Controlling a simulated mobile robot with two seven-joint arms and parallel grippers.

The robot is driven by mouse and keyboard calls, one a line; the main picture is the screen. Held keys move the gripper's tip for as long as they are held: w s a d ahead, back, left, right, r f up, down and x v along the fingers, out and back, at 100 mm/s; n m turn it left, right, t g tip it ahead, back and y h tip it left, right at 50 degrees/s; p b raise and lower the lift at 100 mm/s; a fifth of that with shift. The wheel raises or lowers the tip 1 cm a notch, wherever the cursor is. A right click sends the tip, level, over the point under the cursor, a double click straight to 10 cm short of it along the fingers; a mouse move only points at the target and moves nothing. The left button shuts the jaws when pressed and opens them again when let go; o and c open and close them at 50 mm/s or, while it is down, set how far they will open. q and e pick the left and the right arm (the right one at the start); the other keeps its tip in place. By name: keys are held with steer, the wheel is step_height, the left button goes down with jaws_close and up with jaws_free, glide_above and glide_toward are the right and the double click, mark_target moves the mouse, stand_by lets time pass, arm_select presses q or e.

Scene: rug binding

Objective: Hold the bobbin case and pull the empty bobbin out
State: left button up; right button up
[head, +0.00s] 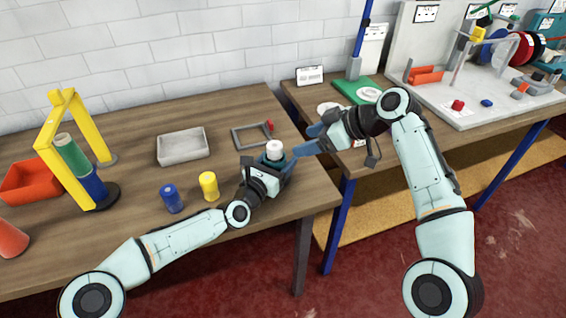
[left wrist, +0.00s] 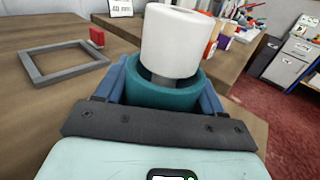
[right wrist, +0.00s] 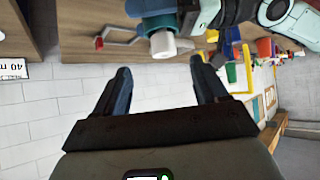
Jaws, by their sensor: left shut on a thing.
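The teal bobbin case (head: 266,161) is held between the fingers of my left gripper (left wrist: 165,88), above the left table near its right end. In the left wrist view the case (left wrist: 165,97) is an open-topped cup. A white bobbin (head: 274,147) stands out of its top, slightly tilted in the left wrist view (left wrist: 175,40), with a grey stem below it reaching into the case. My right gripper (head: 309,140) is open and empty, just right of the bobbin. In the right wrist view the bobbin (right wrist: 162,46) lies beyond the open fingers.
A grey square frame (head: 250,136) with a red block lies behind the left gripper. A grey tray (head: 183,146), a yellow spool (head: 209,186) and a blue spool (head: 171,198) stand to the left. A yellow stand (head: 68,135) is further left. A gap separates the two tables.

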steer(key=w+f+m+t+h, duration=0.1)
steer(key=w+m+t+h, duration=0.1)
steer(key=w+t, duration=0.1)
steer(key=m+t+y, duration=0.1)
steer(key=m+t, duration=0.4)
steer(key=t, duration=0.3)
glide_toward(271, 143)
steer(key=x, duration=1.1)
steer(key=shift+d+f, duration=0.2)
steer(key=shift+f, duration=0.05)
